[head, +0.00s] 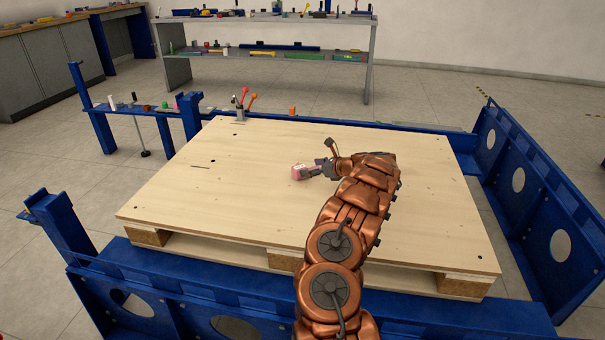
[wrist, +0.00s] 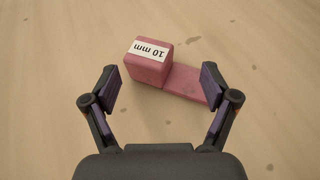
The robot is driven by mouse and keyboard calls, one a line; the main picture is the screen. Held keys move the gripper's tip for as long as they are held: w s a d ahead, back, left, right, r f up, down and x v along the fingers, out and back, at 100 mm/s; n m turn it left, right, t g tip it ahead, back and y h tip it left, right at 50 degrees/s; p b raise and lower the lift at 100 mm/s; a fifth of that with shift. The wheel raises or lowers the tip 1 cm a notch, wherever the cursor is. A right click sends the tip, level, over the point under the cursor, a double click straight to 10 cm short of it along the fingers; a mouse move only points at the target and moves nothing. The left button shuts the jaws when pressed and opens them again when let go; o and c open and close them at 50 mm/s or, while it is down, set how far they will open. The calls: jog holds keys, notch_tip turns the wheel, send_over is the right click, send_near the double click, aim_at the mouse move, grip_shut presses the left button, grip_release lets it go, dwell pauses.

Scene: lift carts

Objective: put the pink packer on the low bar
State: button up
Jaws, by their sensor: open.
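The pink packer (head: 299,172) lies on the wooden board (head: 220,190) near its middle. In the wrist view the packer (wrist: 182,83) is L-shaped, with a raised block at the left bearing a "10 mm" label and a lower flat part at the right. My gripper (head: 318,170) is open just to the right of the packer in the head view. In the wrist view my gripper's fingers (wrist: 160,90) stand apart, with the packer between and slightly beyond the tips. The low bar cannot be told for certain; a blue bar (head: 380,126) runs along the board's far edge.
A lever clamp (head: 240,104) and a small orange piece (head: 292,111) stand at the far edge. A blue side shelf (head: 150,108) at the left carries small items. A blue frame wall (head: 535,190) stands at the right. The board around the packer is mostly clear.

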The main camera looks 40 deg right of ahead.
aim_at(296, 168)
jog(key=x, duration=0.2)
jog(key=b+x, duration=0.1)
jog(key=x, duration=0.1)
jog(key=a+b+x, duration=0.1)
jog(key=x, duration=0.1)
jog(key=shift+w, duration=0.4)
jog(key=shift+c, duration=0.4)
jog(key=c, duration=1.2)
jog(key=shift+c, duration=0.2)
